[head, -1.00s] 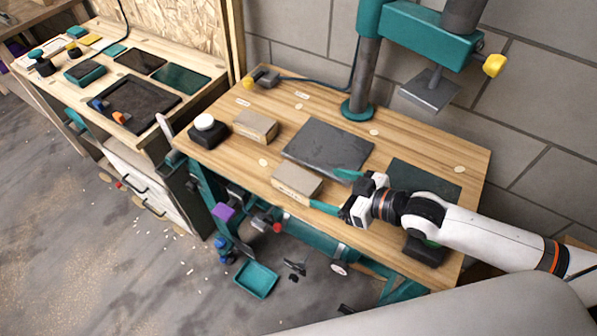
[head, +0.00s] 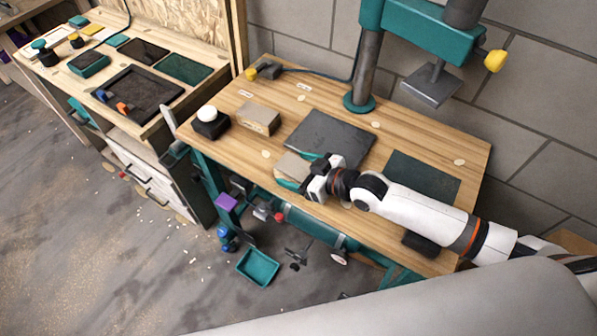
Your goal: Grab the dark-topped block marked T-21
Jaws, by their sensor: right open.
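Two tan blocks lie on the wooden bench. The near block (head: 291,166) is at the front edge, left of my right gripper (head: 297,171). Its teal fingers are open, one at the block's far side and one at its near side. Whether they touch it cannot be told, and the gripper hides part of the block. The other block (head: 258,119) stands farther back and left, clear of the gripper. Both tops look tan, with no clearly dark top. I cannot read T-21 on either. My left gripper is not in view.
A dark block with a white knob (head: 210,123) stands at the left bench end. A dark slab (head: 330,138) lies just behind the gripper, and a dark green mat (head: 422,178) lies to the right.

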